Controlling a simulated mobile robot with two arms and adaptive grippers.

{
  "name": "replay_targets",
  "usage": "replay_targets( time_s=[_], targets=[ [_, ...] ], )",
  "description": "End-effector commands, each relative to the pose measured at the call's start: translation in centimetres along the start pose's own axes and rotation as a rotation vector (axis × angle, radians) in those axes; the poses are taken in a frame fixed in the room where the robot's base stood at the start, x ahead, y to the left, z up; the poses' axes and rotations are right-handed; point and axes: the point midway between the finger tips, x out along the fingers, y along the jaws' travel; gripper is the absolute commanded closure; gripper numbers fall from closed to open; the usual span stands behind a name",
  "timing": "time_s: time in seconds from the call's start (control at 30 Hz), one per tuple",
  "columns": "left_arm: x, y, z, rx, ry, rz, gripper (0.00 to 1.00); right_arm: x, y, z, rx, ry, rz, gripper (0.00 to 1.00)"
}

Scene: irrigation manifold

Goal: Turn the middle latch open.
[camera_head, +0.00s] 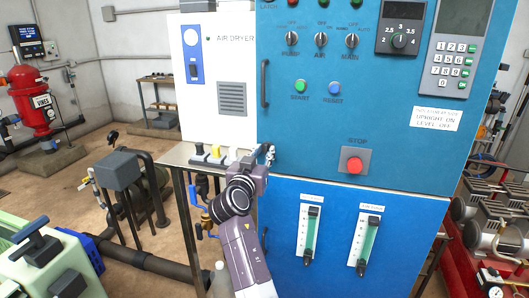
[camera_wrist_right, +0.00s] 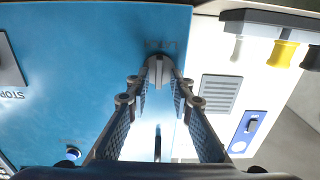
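A small grey latch (camera_wrist_right: 163,70) sits on the blue cabinet front near its edge, seen upside down in the right wrist view. My right gripper (camera_wrist_right: 161,90) is open, with one finger on each side of the latch. I cannot tell whether the fingers touch it. In the head view my right gripper (camera_head: 264,162) is at the left edge of the blue cabinet, between the upper and lower doors, and largely hides the latch. My left gripper is not in view.
A black upper handle (camera_head: 264,84) and a lower handle (camera_head: 264,238) are on the cabinet's left edge. A red stop button (camera_head: 355,165) is to the right. A yellow knob (camera_head: 215,152) stands among darker ones on a ledge to the left.

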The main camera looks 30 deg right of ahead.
Motion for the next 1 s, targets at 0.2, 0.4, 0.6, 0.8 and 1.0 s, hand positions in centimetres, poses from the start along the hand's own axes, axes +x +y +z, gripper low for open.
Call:
replay_targets(
  time_s=[0.2, 0.4, 0.6, 0.8, 1.0],
  targets=[
    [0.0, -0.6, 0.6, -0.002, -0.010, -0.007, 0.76, 0.0, 0.0, 0.0, 0.000, 0.000, 0.000, 1.00],
    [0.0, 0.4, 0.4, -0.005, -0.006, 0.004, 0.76, 0.0, 0.0, 0.0, -0.002, 0.000, 0.000, 1.00],
    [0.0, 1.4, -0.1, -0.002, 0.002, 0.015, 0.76, 0.0, 0.0, 0.0, -0.036, 0.000, 0.000, 1.00],
    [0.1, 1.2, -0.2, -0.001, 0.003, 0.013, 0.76, 0.1, 0.0, 0.0, -0.140, 0.001, 0.001, 1.00],
    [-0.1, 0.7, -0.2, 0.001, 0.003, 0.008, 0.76, 0.0, -0.1, -0.1, -0.309, 0.001, 0.000, 1.00]
  ],
)
